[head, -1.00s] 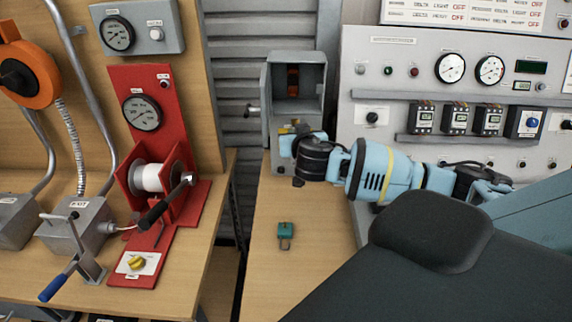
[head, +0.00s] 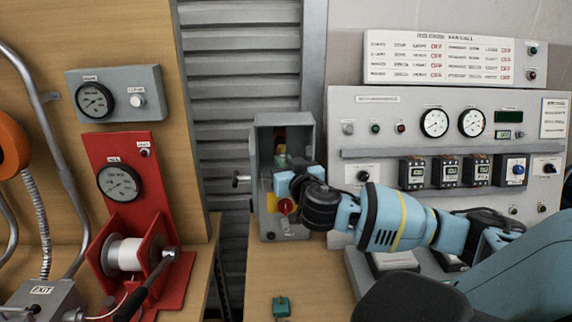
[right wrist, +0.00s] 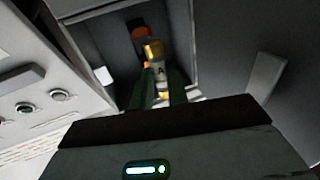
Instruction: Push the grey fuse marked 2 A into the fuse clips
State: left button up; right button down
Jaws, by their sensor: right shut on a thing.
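My right gripper (head: 284,163) reaches into the mouth of the grey open-fronted box (head: 261,135) on the bench. In the right wrist view its two dark green fingers (right wrist: 160,86) are shut on the fuse (right wrist: 155,72), a light cylinder with a brass end cap and partly readable black lettering. The fuse points into the dark box interior. An orange-red part (right wrist: 140,34) lies beyond its cap, and I cannot tell whether they touch. The fuse clips are not clearly visible. My left gripper is out of view.
A red rotary knob (head: 286,206) is on the box's lower front, and a handle (head: 241,181) sticks out left. A green padlock (head: 281,307) lies on the bench in front. The meter panel (head: 378,122) stands right; a red winch stand (head: 124,183) stands left.

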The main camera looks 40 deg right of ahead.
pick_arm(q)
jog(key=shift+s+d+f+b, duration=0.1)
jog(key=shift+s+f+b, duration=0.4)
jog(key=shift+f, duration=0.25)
pick_arm(e)
jog(key=w+d, duration=0.1)
jog(key=w, duration=0.1)
jog(key=w+d, duration=0.2)
jog(key=shift+w+d+f, duration=0.1)
jog(key=shift+w+d, duration=0.05)
jog(key=shift+d, duration=0.15)
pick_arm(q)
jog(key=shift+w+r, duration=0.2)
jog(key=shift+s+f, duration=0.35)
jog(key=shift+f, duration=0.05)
pick_arm(e)
jog(key=shift+w+d, duration=1)
jog(key=shift+w, duration=0.15)
dwell(0.6)
jog(key=c, duration=1.3)
grip_release()
